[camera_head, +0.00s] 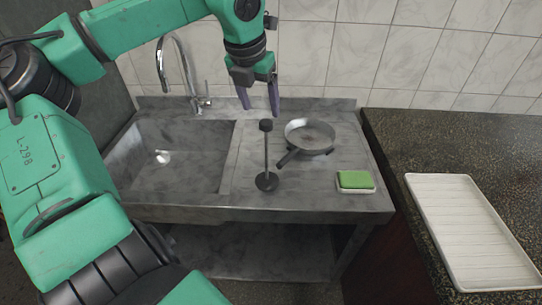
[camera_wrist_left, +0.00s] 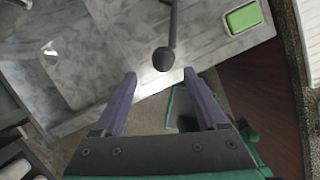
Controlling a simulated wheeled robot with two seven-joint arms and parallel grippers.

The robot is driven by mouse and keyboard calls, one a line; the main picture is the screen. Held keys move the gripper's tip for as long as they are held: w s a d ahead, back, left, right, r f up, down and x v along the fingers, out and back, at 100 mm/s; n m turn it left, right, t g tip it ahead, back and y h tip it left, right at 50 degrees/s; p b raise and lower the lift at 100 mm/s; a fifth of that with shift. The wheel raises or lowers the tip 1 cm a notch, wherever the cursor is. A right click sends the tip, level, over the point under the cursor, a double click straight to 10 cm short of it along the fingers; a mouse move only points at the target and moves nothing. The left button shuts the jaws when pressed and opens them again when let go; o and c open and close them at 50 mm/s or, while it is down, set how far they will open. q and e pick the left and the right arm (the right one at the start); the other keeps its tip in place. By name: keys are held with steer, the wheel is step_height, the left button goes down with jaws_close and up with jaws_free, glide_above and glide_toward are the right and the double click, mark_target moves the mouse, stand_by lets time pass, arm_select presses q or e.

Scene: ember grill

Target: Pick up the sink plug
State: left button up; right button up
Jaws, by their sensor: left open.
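The sink plug is the dark piece with a thin rod (camera_head: 266,155), a small knob at its upper end and a wider round foot, on the steel counter right of the sink basin. In the left wrist view a round dark end of it (camera_wrist_left: 163,60) shows just beyond and between the fingertips, with the rod running up the picture. Whether it touches a finger cannot be seen. My left gripper (camera_head: 260,98) is open and empty, above the knob in the head view; its purple fingers also show in the wrist view (camera_wrist_left: 160,75). My right gripper is out of view.
A frying pan (camera_head: 310,137) sits right of the plug. A green sponge (camera_head: 355,179) lies on a white dish near the front right. The sink basin (camera_head: 165,170) and curved tap (camera_head: 184,80) are left. A white ribbed tray (camera_head: 430,222) lies on the dark right counter.

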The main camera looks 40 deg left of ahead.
mark_target(268, 130)
arm_select(q)
steer(key=p+x, duration=0.1)
steer(key=x, duration=0.2)
steer(key=p+x, duration=0.1)
steer(key=x, duration=0.2)
steer(key=p+x, duration=0.1)
steer(key=x, duration=0.2)
steer(key=shift+w+d+p, duration=0.3)
steer(key=shift+p, duration=0.1)
steer(key=shift+f, duration=0.3)
steer(key=shift+s+a+f, duration=0.1)
steer(key=shift+c, duration=1)
jaws_close()
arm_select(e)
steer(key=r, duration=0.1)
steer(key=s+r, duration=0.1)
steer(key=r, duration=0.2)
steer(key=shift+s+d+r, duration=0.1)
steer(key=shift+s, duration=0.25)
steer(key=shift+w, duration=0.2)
